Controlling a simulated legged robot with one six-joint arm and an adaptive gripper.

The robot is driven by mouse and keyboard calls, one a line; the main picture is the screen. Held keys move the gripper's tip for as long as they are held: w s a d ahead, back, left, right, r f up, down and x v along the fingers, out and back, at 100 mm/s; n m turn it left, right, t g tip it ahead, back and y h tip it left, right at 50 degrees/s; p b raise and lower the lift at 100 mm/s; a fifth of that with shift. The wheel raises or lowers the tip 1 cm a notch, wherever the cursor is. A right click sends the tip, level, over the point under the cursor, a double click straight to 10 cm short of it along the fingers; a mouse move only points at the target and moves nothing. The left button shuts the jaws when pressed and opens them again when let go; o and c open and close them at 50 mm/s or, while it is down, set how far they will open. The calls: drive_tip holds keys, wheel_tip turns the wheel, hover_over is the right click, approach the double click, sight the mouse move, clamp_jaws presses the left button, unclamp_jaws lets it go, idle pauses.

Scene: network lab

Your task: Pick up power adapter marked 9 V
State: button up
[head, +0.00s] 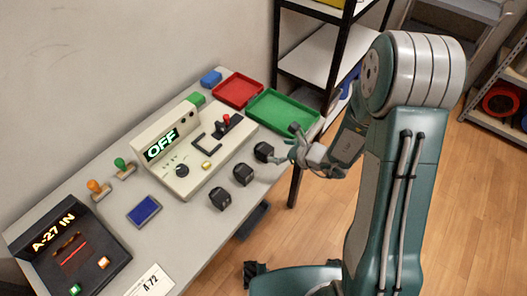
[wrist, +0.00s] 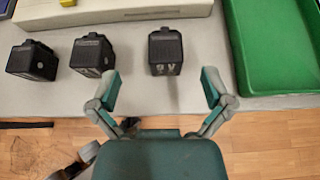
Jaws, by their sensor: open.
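Three black power adapters stand in a row near the table's front edge. In the wrist view, the rightmost adapter (wrist: 165,52) shows light marking on its front that looks like 9 V; it is also the adapter (head: 263,151) nearest my gripper in the head view. The middle adapter (wrist: 92,55) and the left adapter (wrist: 32,61) have marks too small to read. My gripper (wrist: 161,83) is open and empty. Its fingers point toward the rightmost adapter, one on each side of its line, and a gap shows before it. The gripper (head: 287,147) also shows in the head view.
A green tray (wrist: 282,45) lies close to the right of my gripper, with a red tray (head: 238,90) behind it. A beige console (head: 186,160) reading OFF stands behind the adapters. A dark A-27 IN panel (head: 75,255) and a blue pad (head: 144,211) are to the left.

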sight(265, 148)
drive_tip(key=shift+x, duration=0.95)
drive_tip(key=x, duration=0.4)
drive_tip(key=shift+w+d+f, duration=0.1)
drive_tip(key=shift+d+f, duration=0.2)
drive_tip(key=shift+f, duration=0.15)
drive_tip(key=shift+w+a+f, duration=0.25)
drive_tip(key=shift+w+a, duration=0.1)
drive_tip(key=c, duration=1.3)
